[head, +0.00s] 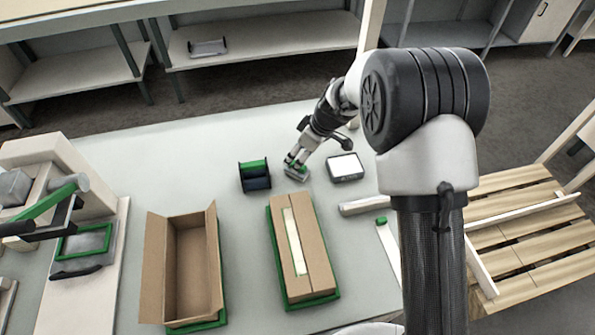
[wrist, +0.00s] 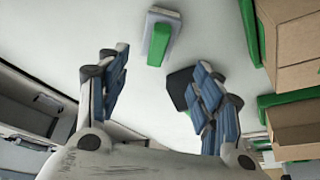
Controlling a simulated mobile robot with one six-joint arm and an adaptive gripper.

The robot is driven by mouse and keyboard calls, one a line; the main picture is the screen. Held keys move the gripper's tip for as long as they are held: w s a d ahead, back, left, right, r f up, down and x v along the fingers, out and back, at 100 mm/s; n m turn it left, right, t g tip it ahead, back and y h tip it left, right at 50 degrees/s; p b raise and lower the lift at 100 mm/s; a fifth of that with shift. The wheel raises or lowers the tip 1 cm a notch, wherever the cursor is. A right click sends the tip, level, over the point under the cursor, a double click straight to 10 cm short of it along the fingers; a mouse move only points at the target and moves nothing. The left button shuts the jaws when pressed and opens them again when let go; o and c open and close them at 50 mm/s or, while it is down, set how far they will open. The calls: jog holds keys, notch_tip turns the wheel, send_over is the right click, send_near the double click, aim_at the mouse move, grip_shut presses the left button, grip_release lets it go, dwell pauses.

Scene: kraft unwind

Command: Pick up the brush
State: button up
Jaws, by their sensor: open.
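The brush, a grey block with a green bar along it, lies on the pale table; it shows in the wrist view (wrist: 158,36) ahead of my fingers. In the head view the brush (head: 298,174) is partly hidden by my gripper (head: 294,162), which hangs over or right beside it. My gripper (wrist: 160,92) is open, its blue-padded fingers spread wide with nothing between them held. In the wrist view the brush is beyond the fingertips and appears apart from them. Whether a finger touches it cannot be told from the head view.
A black holder with a green part (head: 255,178) stands left of the brush. A dark device with a white top (head: 345,168) lies to the right. An open cardboard box (head: 153,270) and a closed, taped box (head: 318,250) stand nearer, on green trays.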

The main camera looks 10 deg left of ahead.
aim_at(302, 174)
jog(key=shift+x, duration=0.8)
jog(key=f, duration=0.1)
jog(key=f+b, duration=0.1)
jog(key=f, duration=0.2)
jog(key=shift+w+a+f, duration=0.2)
jog(key=shift+w+f, duration=0.15)
jog(key=shift+w+a+f+b, duration=0.1)
jog(key=shift+a+f+b, duration=0.1)
jog(key=shift+f+b, duration=0.1)
jog(key=shift+c, duration=0.2)
jog(key=c, duration=1.2)
jog(key=shift+c, duration=0.2)
jog(key=shift+r, duration=0.15)
